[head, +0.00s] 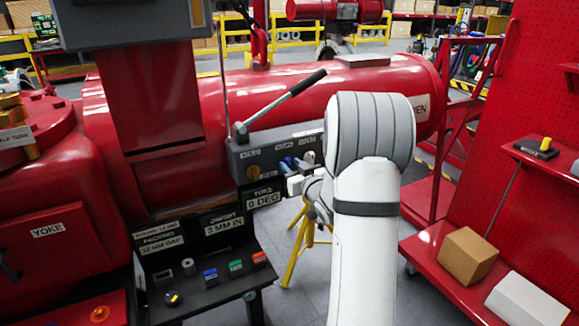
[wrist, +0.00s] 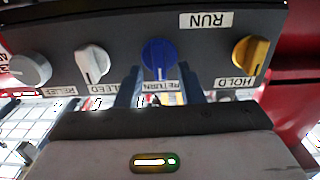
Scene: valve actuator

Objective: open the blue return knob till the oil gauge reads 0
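The blue return knob (wrist: 158,58) is on the dark panel (wrist: 110,22), above a label reading RETURN; the wrist view is upside down. My gripper (wrist: 161,84) is open, with one blue-grey finger on each side of the knob in the picture. I cannot tell whether the fingers touch it. In the head view my gripper (head: 289,166) is at the front of the valve panel (head: 240,158), where blue parts of knob and fingers blend and my arm hides the panel's right end. I cannot make out an oil gauge in either view.
A yellow hold knob (wrist: 250,54) and a white bleed knob (wrist: 92,63) flank the blue knob; a grey relief knob (wrist: 30,70) is farther left. A black lever (head: 282,100) slants above the panel. A red shelf cart (head: 450,270) stands right.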

